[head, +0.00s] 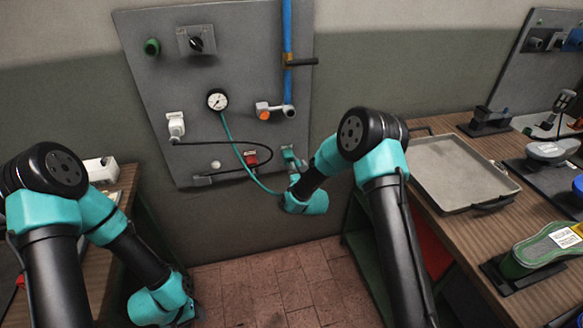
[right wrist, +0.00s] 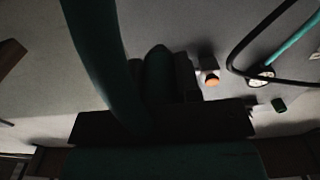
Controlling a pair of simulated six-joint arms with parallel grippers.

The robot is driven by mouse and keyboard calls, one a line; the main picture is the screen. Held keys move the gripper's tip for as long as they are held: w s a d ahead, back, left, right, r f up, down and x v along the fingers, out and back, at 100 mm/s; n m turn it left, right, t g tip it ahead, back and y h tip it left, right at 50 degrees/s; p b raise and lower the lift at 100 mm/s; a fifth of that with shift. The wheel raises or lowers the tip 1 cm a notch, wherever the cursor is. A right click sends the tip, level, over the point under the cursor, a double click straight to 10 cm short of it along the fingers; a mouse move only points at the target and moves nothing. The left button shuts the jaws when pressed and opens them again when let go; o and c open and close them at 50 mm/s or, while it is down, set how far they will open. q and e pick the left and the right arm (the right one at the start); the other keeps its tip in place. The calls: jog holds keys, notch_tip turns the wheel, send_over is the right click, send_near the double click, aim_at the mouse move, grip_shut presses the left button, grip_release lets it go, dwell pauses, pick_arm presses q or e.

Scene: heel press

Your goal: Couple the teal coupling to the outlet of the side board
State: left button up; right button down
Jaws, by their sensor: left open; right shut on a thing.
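The side board (head: 240,60) is a grey panel on the back wall. A pale fitting with an orange face (head: 263,113) beside the blue pipe looks like its outlet; its orange face also shows in the right wrist view (right wrist: 211,80). My right gripper (head: 291,158) is at the board's lower right, below that fitting. It is shut on the teal coupling (right wrist: 157,75), dark in the right wrist view and apart from the orange face there. A teal hose (head: 232,142) runs from the gauge towards this gripper. My left arm is low at left; its gripper's jaws are not visible.
The board carries a gauge (head: 217,100), a blue pipe (head: 287,50) with a dark lever, a white fitting (head: 175,124) and a black cable (head: 235,143). A bench with a tray (head: 460,170) stands at right. The floor between the benches is clear.

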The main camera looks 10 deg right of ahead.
aim_at(298, 163)
notch_tip(298, 163, up, 16)
jog(key=shift+r, duration=0.25)
dwell(1.9)
jog(key=shift+w, duration=0.1)
jog(key=shift+w+a, duration=0.15)
jog(key=shift+w, duration=2.15)
jog(key=shift+w+a, duration=0.1)
jog(key=shift+w, duration=1.4)
dwell(1.2)
